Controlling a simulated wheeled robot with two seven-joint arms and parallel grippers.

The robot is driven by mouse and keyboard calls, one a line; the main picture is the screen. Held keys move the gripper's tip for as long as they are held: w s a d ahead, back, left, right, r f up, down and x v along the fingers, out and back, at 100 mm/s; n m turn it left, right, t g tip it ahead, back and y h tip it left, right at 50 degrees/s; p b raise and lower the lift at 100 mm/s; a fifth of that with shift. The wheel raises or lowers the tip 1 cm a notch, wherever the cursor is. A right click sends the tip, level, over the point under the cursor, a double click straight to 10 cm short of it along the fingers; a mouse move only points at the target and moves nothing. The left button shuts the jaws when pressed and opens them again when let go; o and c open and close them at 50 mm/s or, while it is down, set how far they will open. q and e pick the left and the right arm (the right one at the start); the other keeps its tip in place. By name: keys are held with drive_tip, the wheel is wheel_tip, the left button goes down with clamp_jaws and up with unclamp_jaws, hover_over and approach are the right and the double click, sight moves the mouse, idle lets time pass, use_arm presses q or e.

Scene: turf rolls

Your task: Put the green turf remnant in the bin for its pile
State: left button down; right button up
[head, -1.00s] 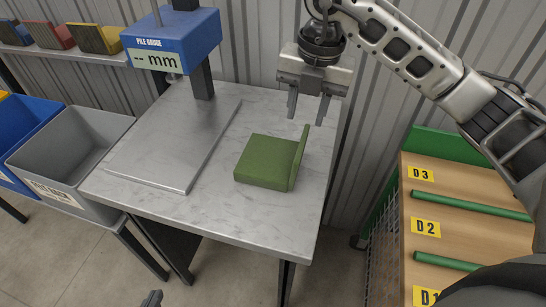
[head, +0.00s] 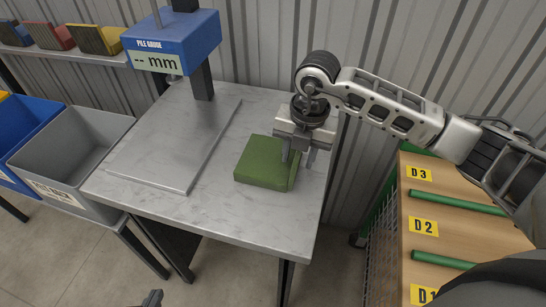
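The green turf remnant (head: 262,165) lies on the grey marbled table, right of the metal plate. It is a thick folded piece, and the raised flap at its right edge is now mostly hidden by my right gripper (head: 296,156). That gripper points down at the flap, one finger on the near side over the green and the other at its right. I cannot tell whether the fingers press on it. Only a dark tip of my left gripper (head: 152,298) shows at the bottom edge. A grey bin (head: 110,205) and a blue bin (head: 30,130) stand at the left.
A blue pile gauge (head: 172,42) reading "-- mm" stands over the metal plate (head: 150,165). Coloured blocks with turf samples sit on a shelf (head: 60,52) behind. A wooden rack marked D1 to D3 (head: 465,225) stands at the right. The table front (head: 225,215) is clear.

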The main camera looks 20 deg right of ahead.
clamp_jaws()
drive_tip(key=shift+r, duration=0.2)
